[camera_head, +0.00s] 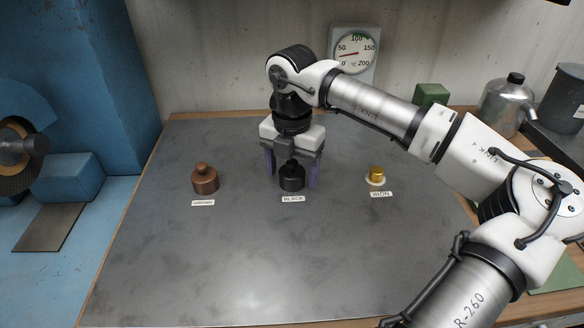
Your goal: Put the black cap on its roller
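A black, rounded piece (291,180) stands upright on the grey work surface behind a label reading "BLACK". Whether this is the cap, its roller or both together I cannot tell, as my gripper hides part of its top. My gripper (292,178) points straight down over it. Its two purple fingers are spread, one to the left and one to the right of the black piece, with a gap showing on each side. No separate black cap shows elsewhere on the surface.
A brown knobbed piece (205,180) stands to the left behind a small label. A gold cylinder on a pale base (376,175) stands to the right. The front of the grey surface (240,265) is clear. A metal can (505,108) stands at the back right.

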